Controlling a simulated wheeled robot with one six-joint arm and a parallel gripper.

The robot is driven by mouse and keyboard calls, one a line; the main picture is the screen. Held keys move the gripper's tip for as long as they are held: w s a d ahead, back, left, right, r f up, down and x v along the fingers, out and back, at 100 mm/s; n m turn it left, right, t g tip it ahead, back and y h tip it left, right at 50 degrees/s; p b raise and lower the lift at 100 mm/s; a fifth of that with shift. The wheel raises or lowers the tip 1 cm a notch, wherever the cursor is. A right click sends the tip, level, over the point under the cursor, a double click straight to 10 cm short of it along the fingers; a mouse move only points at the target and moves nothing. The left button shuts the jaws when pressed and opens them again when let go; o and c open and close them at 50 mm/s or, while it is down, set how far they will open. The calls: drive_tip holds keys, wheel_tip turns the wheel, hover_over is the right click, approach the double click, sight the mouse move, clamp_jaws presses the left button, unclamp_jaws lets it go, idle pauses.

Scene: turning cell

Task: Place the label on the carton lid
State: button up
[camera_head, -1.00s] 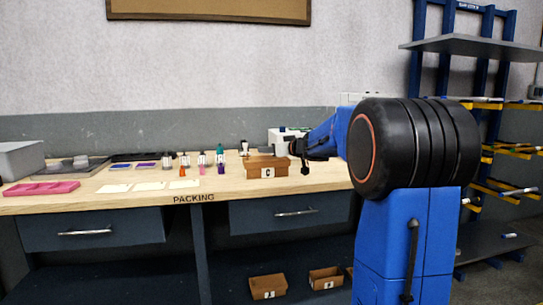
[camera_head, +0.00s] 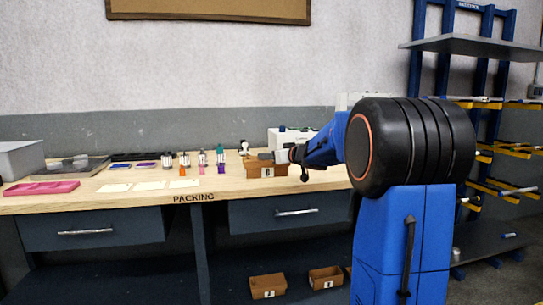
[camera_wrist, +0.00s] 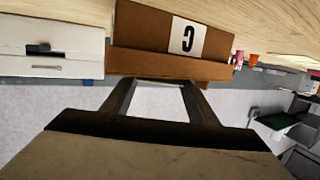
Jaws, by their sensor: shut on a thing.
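The brown carton (camera_head: 254,171) marked C stands on the packing table. It shows upside down in the wrist view (camera_wrist: 148,28), with the white C card on its front face and its lid edge (camera_wrist: 170,63) towards my fingers. My gripper (camera_head: 264,157) is at the carton's top; in the wrist view (camera_wrist: 160,88) its fingers reach the lid edge. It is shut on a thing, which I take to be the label. The patch between the fingers is pale like the wall, so the label's outline and any contact with the lid cannot be told.
The table (camera_head: 228,185) holds several pale cards (camera_head: 150,185), a pink tray (camera_head: 40,188), small bottles (camera_head: 203,160) and a grey bin (camera_head: 20,158). A white machine (camera_head: 290,137) stands behind the carton to the right. Two small cartons (camera_head: 268,287) (camera_head: 326,278) lie below. A rack (camera_head: 470,45) stands at right.

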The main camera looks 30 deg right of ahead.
drive_tip(key=o, duration=1.1)
drive_tip(key=shift+f, duration=0.7)
drive_tip(key=shift+r, duration=0.5)
drive_tip(key=v, duration=0.8)
drive_tip(key=r+v, duration=0.1)
drive_tip(key=v, duration=0.3)
drive_tip(key=shift+d, duration=0.1)
